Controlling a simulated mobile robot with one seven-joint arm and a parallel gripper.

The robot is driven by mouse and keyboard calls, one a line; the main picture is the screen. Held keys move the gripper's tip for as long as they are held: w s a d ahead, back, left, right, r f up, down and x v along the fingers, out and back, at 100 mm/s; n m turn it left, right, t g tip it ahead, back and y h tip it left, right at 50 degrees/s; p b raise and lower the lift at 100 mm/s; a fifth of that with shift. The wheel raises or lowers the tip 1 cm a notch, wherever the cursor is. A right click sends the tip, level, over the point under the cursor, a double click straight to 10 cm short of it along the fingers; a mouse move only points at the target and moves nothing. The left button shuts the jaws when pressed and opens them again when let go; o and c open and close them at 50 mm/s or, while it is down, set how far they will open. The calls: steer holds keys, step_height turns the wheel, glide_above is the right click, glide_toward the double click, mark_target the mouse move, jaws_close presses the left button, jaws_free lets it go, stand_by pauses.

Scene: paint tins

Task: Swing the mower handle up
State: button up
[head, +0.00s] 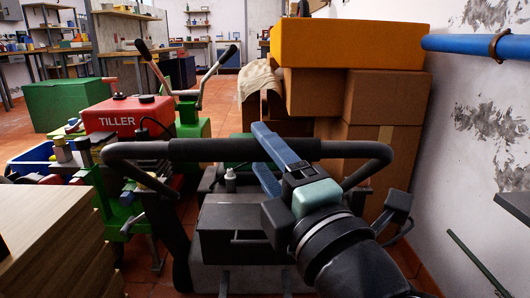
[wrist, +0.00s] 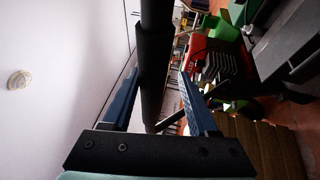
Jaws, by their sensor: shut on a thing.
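The mower handle (head: 215,150) is a black bar with a thick padded middle and bent ends, running across the middle of the head view. It stands above the mower's dark body (head: 240,225). My gripper (head: 262,147) comes from the lower right, its blue fingers on either side of the bar, right of its middle. It is shut on the handle. In the wrist view the bar (wrist: 154,50) runs between the two blue fingers of my gripper (wrist: 157,88). Part of the handle's right half is behind my fingers.
A red and green tiller (head: 122,115) with upright handles stands behind on the left. Cardboard boxes (head: 385,98) and a yellow box (head: 350,43) are stacked behind on the right. A blue pipe (head: 470,44) runs along the right wall. Stacked boards (head: 55,235) fill the lower left.

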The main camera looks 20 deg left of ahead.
steer(key=shift+d+f, duration=0.15)
steer(key=shift+s+d, duration=0.2)
steer(key=shift+s, duration=0.05)
steer(key=p+v, duration=0.3)
steer(key=v, duration=0.9)
steer(key=shift+s, duration=0.15)
